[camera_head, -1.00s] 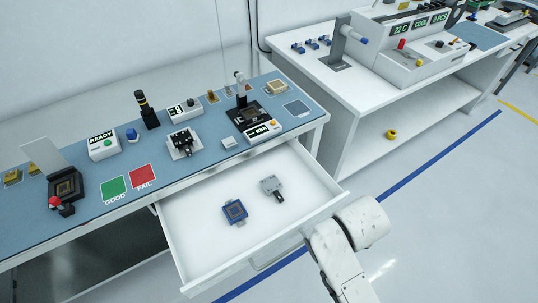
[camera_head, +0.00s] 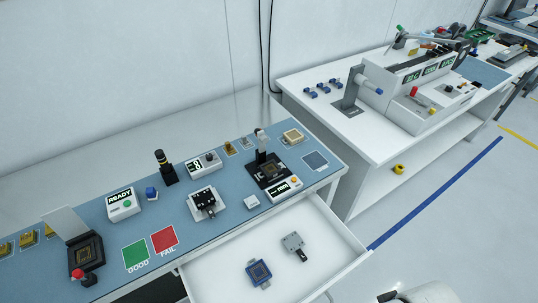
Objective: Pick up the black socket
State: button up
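Several black socket-like parts show on the blue mat of the near bench, and I cannot tell which one is meant. One black socket (camera_head: 86,254) with a raised grey lid sits at the left, beside a red-knobbed lever. Another black socket (camera_head: 270,170) with an upright clamp stands at the back right. A black part on a light plate (camera_head: 203,203) lies near the middle. The open drawer holds a blue socket (camera_head: 259,272) and a grey socket (camera_head: 293,244) with a dark tab. My gripper is out of view; only part of my white arm shows at bottom right.
The white drawer (camera_head: 352,262) is pulled out from the near bench. The mat carries a READY box (camera_head: 124,204), green GOOD (camera_head: 136,254) and red FAIL (camera_head: 164,240) patches and other small devices. A second bench (camera_head: 330,120) stands at the right. Open floor lies beyond the drawer.

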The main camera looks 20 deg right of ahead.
aim_at(270, 169)
jog(key=i+j+z, duration=0.15)
jog(key=j, duration=0.25)
jog(key=i+j+z, duration=0.1)
jog(key=j, duration=0.25)
jog(key=i+j+z, duration=0.15)
jog(key=j, duration=0.3)
jog(key=i+j+z, duration=0.15)
jog(key=j, duration=0.25)
jog(key=k, duration=0.05)
